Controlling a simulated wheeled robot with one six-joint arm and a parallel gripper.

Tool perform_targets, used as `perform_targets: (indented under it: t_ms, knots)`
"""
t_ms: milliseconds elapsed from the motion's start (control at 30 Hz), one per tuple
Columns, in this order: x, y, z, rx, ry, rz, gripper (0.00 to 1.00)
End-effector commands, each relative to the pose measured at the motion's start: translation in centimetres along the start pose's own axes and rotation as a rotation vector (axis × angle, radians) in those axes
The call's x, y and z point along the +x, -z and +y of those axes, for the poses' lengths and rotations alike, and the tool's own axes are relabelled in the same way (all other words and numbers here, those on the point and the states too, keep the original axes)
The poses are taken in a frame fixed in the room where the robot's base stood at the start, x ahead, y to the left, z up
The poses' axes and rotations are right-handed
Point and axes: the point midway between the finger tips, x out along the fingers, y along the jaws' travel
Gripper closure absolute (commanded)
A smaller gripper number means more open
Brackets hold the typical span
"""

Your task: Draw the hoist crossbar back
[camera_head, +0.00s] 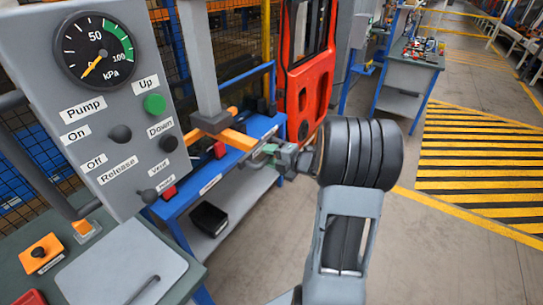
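The hoist crossbar (236,138) is an orange-yellow bar at the foot of a grey vertical post (199,60), left of the middle of the head view. My gripper (256,157) is at the bar's near right end, with my arm reaching in from the lower right. The fingertips are small here and overlap the bar's end in the picture. I cannot tell whether they touch it, or whether they are open or shut. The hoist's grey control panel (115,150) stands at the left, with a gauge (95,50) reading near zero and a green Up button (154,104).
A blue-framed bench (195,190) with a black bin (208,219) lies below the bar. A red car door (311,85) stands behind my gripper. A green-topped table (30,285) is at lower left. Open floor (420,250) and yellow-striped markings (480,160) lie to the right.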

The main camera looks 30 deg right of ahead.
Motion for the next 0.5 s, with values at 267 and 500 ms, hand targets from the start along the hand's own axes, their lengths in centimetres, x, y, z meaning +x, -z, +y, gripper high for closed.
perform_targets:
  t_ms: [267,500]
  knots:
    - [-0.7,-0.1,0.0,0.000,-0.002,-0.004,0.54]
    - [-4.8,-0.2,-0.1,-0.001,-0.002,-0.009,0.54]
